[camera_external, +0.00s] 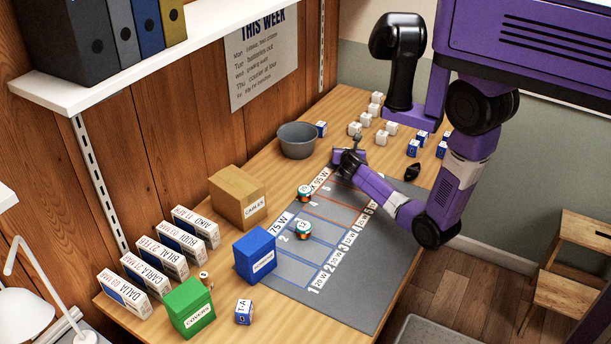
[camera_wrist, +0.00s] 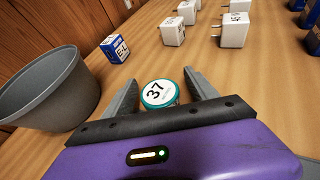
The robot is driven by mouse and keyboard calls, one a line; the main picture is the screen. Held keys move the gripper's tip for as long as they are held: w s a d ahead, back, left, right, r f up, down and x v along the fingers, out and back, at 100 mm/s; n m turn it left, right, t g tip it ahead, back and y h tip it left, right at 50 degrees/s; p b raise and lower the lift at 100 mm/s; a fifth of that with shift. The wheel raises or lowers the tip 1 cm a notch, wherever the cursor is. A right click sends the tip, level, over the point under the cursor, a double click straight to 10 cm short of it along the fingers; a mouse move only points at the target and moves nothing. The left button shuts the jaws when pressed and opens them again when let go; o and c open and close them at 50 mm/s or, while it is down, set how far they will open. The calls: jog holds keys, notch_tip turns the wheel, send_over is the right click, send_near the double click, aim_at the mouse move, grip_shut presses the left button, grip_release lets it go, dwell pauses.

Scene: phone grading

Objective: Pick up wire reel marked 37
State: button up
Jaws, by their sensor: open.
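The wire reel marked 37 (camera_wrist: 158,93) shows in the wrist view as a round white top with a teal rim. It sits between the two open fingers of my gripper (camera_wrist: 160,95); I cannot tell whether either finger touches it. In the external view my gripper (camera_external: 345,157) is low at the far end of the grey mat, to the right of the grey bowl, and the reel there is hidden by it. Two other teal-rimmed reels stand on the mat: one (camera_external: 304,193) near its left edge and one marked 12 (camera_external: 303,230) nearer the front.
The grey bowl (camera_wrist: 48,92) stands close to the left of my gripper. A blue-and-white block (camera_wrist: 114,48) and white plug blocks (camera_wrist: 173,32) are beyond it. The grey mat (camera_external: 345,262) is mostly clear. A cardboard box (camera_external: 232,190), blue box (camera_external: 250,247) and green box (camera_external: 184,300) stand left.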

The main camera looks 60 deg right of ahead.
jog(key=shift+w+d+f, duration=0.1)
jog(key=shift+d+f, duration=0.05)
jog(key=shift+d, duration=0.1)
jog(key=c, duration=1.4)
jog(key=shift+c, duration=0.2)
